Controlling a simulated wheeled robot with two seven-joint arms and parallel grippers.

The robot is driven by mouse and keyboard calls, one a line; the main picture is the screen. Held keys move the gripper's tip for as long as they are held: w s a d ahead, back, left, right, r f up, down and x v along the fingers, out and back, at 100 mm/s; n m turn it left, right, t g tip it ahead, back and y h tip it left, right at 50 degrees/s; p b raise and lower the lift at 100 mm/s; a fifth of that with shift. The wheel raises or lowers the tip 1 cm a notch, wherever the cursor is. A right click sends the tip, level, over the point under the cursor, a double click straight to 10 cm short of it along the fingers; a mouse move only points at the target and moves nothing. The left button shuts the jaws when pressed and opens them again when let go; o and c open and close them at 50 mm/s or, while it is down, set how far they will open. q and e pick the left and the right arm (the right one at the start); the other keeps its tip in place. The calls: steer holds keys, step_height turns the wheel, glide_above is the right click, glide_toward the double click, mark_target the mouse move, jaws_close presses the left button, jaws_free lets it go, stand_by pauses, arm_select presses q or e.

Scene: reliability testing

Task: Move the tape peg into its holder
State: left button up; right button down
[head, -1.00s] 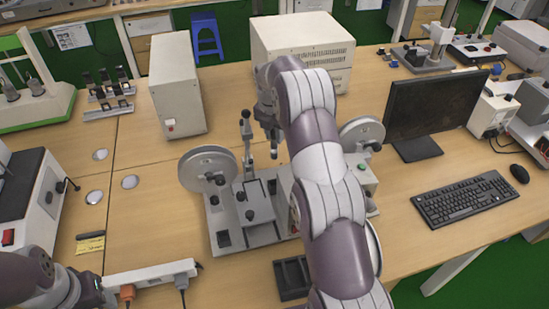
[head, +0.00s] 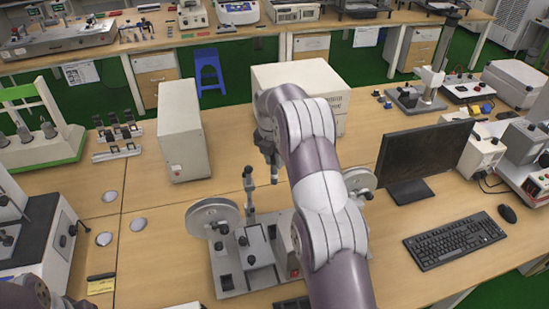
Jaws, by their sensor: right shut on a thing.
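My right arm reaches over the grey tape machine (head: 240,282). Its gripper (head: 270,158) points down above the machine, between the white cabinets, shut on a small grey piece (head: 274,176), apparently the tape peg. The fingers hide most of it. The machine has a round reel disc (head: 213,216) at its left and another (head: 359,178) behind my arm. An upright dark-topped lever (head: 249,188) stands just left of the gripper. A rack with several dark upright pieces (head: 118,131) sits at the back left; I cannot tell which part is the peg's holder. My left gripper is out of view.
A white cabinet (head: 183,140) stands left of the gripper and a wider one (head: 300,76) behind it. A monitor (head: 425,150) and keyboard (head: 455,240) are at the right. A green-based stand (head: 40,150) is at the far left. The wood between rack and machine is mostly clear.

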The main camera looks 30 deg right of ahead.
step_height(320, 180, down, 23)
steer(key=b, duration=1.2)
stand_by(0.8)
